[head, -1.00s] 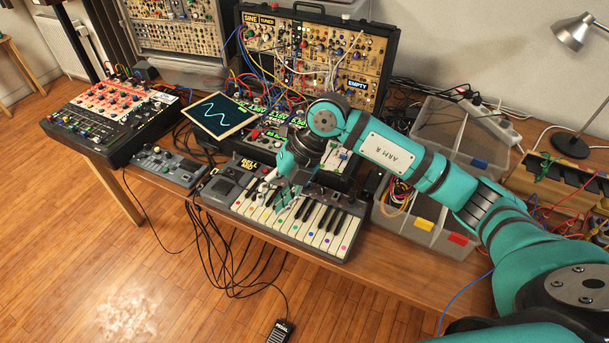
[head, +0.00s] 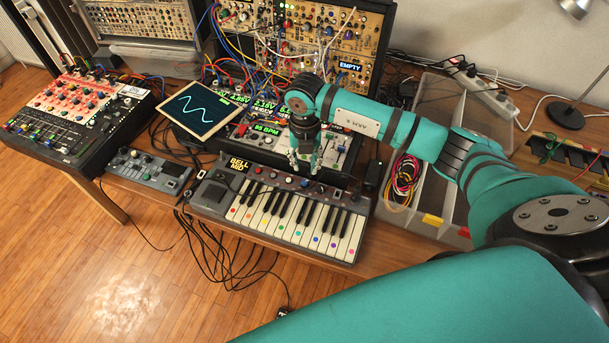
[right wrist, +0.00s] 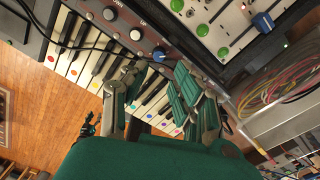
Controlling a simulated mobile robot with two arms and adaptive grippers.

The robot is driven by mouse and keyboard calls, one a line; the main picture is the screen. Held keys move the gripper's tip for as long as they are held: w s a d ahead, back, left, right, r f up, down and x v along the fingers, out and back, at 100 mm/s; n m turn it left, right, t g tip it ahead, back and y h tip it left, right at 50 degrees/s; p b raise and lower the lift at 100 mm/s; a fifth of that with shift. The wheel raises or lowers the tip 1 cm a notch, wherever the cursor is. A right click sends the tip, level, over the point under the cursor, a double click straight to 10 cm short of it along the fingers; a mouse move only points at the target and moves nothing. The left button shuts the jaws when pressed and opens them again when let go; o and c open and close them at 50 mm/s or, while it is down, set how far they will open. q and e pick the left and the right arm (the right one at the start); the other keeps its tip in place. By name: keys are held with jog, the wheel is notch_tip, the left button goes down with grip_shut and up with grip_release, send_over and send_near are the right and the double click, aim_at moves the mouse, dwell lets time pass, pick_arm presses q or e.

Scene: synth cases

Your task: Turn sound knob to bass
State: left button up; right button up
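The small keyboard (head: 285,229), labelled BELL and with coloured dots on its keys, lies on the table. A row of small knobs (head: 273,175) runs along its back panel. I cannot read which is the sound knob, nor a bass mark. My right gripper (head: 304,168) points down over the panel's back edge. Its fingers (right wrist: 160,85) are apart with nothing between them. My left gripper is not in view.
A rack module with green displays (head: 262,128) stands right behind the keyboard. A tilted screen (head: 200,108) and a small grey device (head: 148,170) are left of it. A clear bin with cables (head: 428,200) stands to the right. Loose cables hang at the table's front.

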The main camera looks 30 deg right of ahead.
aim_at(305, 181)
notch_tip(305, 181, down, 7)
jog(key=shift+s+a+r+p, duration=0.1)
jog(key=shift+s+p, duration=0.05)
jog(key=shift+p, duration=0.3)
jog(key=shift+f, duration=0.45)
jog(key=shift+r, duration=0.1)
jog(key=shift+c, duration=0.4)
grip_shut()
